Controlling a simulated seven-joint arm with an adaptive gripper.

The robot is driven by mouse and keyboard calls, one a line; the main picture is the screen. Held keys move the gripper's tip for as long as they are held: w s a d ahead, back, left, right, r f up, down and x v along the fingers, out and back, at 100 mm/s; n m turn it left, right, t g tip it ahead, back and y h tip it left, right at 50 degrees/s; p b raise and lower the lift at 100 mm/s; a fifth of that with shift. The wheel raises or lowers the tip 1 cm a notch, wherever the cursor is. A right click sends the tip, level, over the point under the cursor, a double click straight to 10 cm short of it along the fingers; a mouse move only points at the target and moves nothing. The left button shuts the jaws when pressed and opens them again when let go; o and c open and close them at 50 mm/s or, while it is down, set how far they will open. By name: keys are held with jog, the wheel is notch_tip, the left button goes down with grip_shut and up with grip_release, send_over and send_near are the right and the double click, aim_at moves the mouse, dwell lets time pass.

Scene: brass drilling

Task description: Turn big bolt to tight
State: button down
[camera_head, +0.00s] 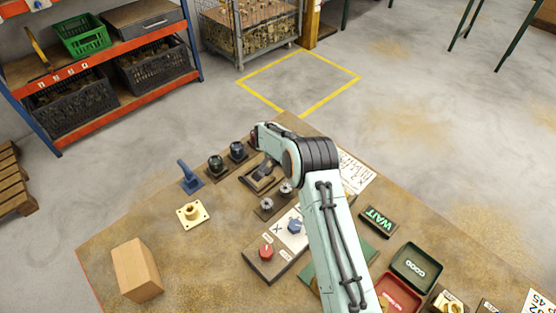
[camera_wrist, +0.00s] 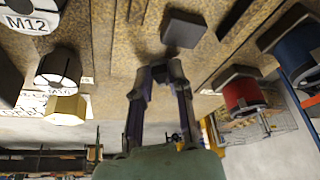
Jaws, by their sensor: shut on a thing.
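My gripper (camera_wrist: 165,74) points down at the table, and its dark fingertips are close together in the wrist view. It is shut on a small dark part, mostly hidden between the fingertips; I cannot tell whether this is the big bolt. In the head view my gripper (camera_head: 265,165) is over a dark fixture (camera_head: 258,183). A dark square block (camera_wrist: 185,28) is just beyond the fingertips in the wrist view. On the left there are a round part by an M12 label (camera_wrist: 28,28) and a brass hexagonal piece (camera_wrist: 65,110).
A blue lever (camera_head: 190,175), a cream flanged part (camera_head: 192,214), a box (camera_head: 136,269), a red knob (camera_head: 266,252) and a green GOOD tray (camera_head: 415,268) are on the table.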

dwell(0.3)
jog(key=c, duration=1.3)
grip_release()
jog(key=v, duration=1.2)
jog(key=shift+s, duration=0.1)
